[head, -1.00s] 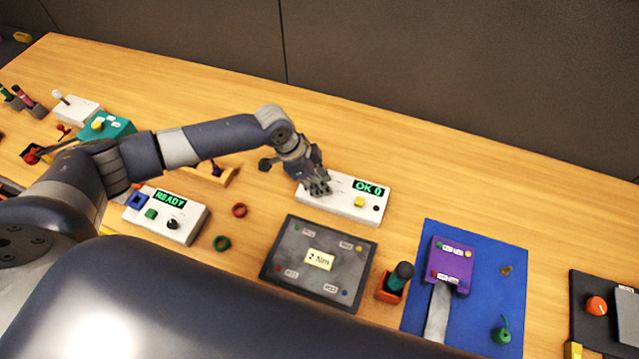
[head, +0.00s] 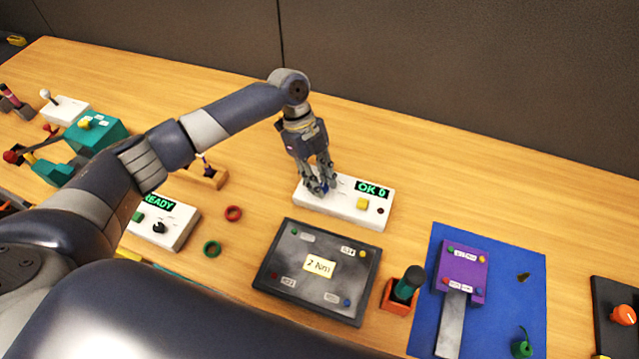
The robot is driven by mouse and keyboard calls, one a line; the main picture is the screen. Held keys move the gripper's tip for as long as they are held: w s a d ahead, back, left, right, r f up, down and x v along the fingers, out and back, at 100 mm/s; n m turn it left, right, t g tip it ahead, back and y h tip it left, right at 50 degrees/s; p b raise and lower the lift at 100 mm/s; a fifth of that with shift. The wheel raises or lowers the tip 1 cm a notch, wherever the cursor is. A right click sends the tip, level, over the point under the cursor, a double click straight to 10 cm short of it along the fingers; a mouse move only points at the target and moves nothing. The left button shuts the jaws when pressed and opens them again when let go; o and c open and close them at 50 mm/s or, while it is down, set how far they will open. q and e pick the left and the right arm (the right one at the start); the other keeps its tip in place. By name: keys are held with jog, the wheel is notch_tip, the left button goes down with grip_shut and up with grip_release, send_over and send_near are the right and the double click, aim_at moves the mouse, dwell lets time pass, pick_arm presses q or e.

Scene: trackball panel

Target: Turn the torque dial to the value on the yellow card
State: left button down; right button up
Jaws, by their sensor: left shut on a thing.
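The yellow card (head: 319,264) lies on a dark grey tray (head: 277,275) and reads "2 Nm". A white panel (head: 340,207) stands behind it, with a green display (head: 372,189) reading "OK 0" and a yellow button (head: 362,203). My left gripper (head: 319,187) points down at the left part of this panel. It is shut on a small blue knob, apparently the torque dial, mostly hidden by the fingers. The dial's pointer and scale cannot be read. My right gripper is not in view.
A second white box (head: 172,236) with a "READY" display is partly behind my left arm. A red ring (head: 233,213) and a green ring (head: 212,248) lie beside it. An orange holder (head: 398,296) and a blue mat (head: 425,315) are to the right. The table behind the panel is clear.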

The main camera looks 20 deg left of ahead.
pick_arm(q)
jog(key=shift+w+d+m+b, duration=0.1)
jog(key=shift+m+b, duration=0.25)
jog(key=shift+m, duration=0.35)
jog(key=shift+r+g, duration=0.1)
jog(key=shift+g, duration=0.2)
jog(key=c, duration=1.3)
grip_release()
jog(key=shift+c, duration=0.2)
jog(key=v, duration=1.2)
jog(key=shift+d, duration=0.2)
